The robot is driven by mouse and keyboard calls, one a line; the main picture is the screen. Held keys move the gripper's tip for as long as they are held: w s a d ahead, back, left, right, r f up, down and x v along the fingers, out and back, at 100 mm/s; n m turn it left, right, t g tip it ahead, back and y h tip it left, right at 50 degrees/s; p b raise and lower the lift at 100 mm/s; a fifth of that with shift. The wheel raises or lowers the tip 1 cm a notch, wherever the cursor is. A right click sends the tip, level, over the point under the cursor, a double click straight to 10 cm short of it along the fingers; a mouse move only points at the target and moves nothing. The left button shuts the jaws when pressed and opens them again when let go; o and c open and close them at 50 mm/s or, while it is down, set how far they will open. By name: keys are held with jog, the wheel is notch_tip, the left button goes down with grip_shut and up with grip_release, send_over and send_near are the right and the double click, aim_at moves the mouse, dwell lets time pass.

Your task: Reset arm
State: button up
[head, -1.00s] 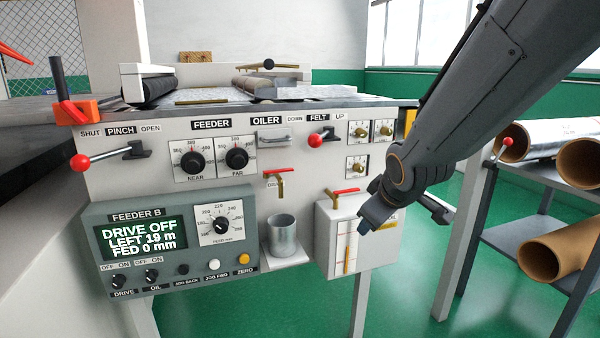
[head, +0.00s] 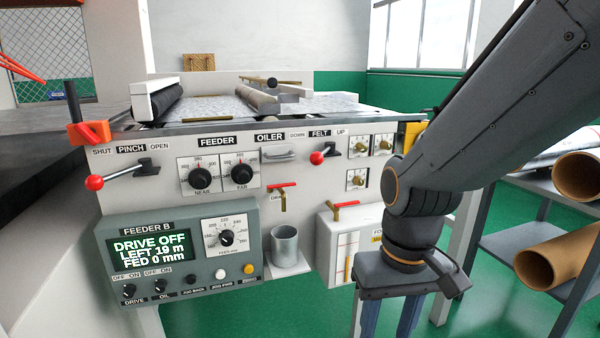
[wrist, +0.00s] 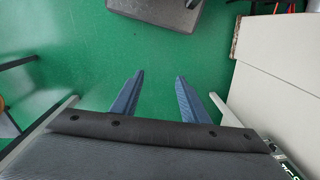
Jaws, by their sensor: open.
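My gripper (head: 388,318) hangs from my arm at the lower right of the head view, in front of the right side of the feeder machine (head: 330,215). It points down, and its fingertips are cut off by the bottom edge of that view. In the wrist view my gripper (wrist: 152,75) shows two blue fingers spread apart with only green floor between them. It holds nothing and touches nothing that I can see.
A Feeder B control box (head: 190,250) reads drive off, left 19 m, fed 0 mm. A metal cup (head: 285,248) stands under a red-handled tap (head: 283,190). The red pinch lever (head: 95,183) sticks out at left. A rack at right holds cardboard rolls (head: 565,255).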

jog(key=d+r+m+p, duration=0.1)
jog(key=d+r+p, duration=0.4)
jog(key=p, duration=0.4)
jog(key=shift+s+d+m, duration=0.25)
jog(key=shift+d+m, duration=0.05)
jog(key=shift+m, duration=0.1)
dwell(1.4)
